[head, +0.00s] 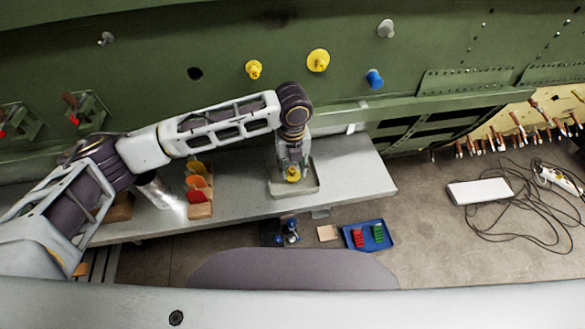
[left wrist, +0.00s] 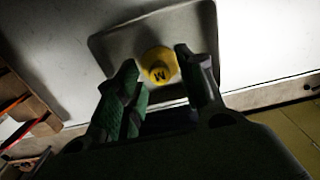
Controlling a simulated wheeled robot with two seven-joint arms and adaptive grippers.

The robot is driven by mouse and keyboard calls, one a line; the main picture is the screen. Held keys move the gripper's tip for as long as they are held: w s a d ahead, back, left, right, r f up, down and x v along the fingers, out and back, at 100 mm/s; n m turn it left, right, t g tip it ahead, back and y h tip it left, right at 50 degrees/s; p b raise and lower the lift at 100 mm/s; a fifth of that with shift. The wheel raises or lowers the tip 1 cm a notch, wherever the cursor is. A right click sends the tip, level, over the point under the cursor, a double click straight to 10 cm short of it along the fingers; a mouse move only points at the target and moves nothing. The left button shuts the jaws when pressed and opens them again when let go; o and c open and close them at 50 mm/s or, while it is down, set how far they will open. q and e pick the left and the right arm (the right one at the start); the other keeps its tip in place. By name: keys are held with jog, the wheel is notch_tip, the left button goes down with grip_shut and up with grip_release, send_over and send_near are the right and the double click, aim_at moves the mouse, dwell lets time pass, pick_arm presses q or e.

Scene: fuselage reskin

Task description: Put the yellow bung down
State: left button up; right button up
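The yellow bung (head: 292,175), marked with an M, is in the shallow metal tray (head: 309,188) on the grey bench. The left wrist view shows the bung (left wrist: 160,66) inside the tray (left wrist: 106,46), between and just beyond my fingertips. My left gripper (head: 291,163) points down over the tray. In the left wrist view its fingers (left wrist: 156,62) stand apart, with a gap on the bung's left side; the right finger is close to the bung, and I cannot tell if it touches. My right gripper is not in view.
Two yellow bungs (head: 318,60) (head: 254,69), a blue one (head: 374,79) and a grey one (head: 386,29) sit in the green fuselage panel. An open hole (head: 195,73) shows there. A wooden rack (head: 200,210) with coloured discs stands left on the bench (head: 352,170). The bench's right end is clear.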

aim_at(293, 169)
pick_arm(q)
notch_tip(293, 169, up, 11)
jog(key=b, duration=0.1)
jog(key=shift+f, duration=0.2)
dwell(0.4)
